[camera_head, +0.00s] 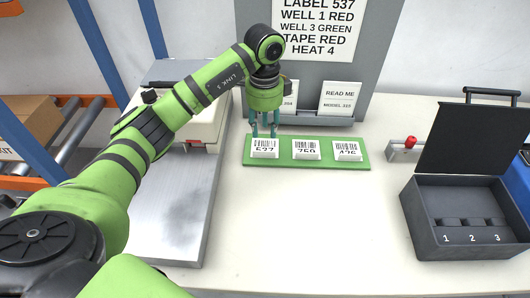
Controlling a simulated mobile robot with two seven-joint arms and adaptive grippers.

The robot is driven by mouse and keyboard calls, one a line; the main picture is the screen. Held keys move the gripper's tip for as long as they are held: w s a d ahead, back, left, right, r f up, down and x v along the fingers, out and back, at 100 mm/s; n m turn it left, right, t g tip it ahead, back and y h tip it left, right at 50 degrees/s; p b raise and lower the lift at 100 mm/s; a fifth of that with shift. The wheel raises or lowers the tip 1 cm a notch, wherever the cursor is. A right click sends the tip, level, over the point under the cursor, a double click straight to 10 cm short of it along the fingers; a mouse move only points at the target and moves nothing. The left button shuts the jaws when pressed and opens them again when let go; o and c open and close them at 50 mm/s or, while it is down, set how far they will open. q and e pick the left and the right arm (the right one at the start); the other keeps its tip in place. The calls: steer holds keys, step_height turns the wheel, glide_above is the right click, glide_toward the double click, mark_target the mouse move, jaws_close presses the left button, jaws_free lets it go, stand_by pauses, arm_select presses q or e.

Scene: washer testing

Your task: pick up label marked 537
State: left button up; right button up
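The label marked 537 (265,152) is a small white card with a barcode, at the left end of a green tray (320,161) in the middle of the table. My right gripper is not in view.
Two more barcode labels (306,150) (347,151) lie on the tray to the right. A grey board (379,70) with instruction signs stands behind. An open dark case (464,246) with numbered wells is at the right, near a red knob (410,141). The front table middle is clear.

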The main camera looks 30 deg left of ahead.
mark_target(264, 158)
arm_select(q)
steer(key=f, duration=0.1)
steer(key=f+b, duration=0.1)
steer(key=shift+s+d+f, duration=0.2)
steer(key=shift+s+f, duration=0.1)
steer(key=shift+s, duration=0.05)
step_height(264, 158, down, 6)
steer(key=shift+a+f+p, duration=0.1)
steer(key=shift+a+p, duration=0.05)
steer(key=shift+p, duration=0.7)
steer(key=shift+w+f, duration=0.1)
steer(key=shift+f, duration=0.05)
jaws_close()
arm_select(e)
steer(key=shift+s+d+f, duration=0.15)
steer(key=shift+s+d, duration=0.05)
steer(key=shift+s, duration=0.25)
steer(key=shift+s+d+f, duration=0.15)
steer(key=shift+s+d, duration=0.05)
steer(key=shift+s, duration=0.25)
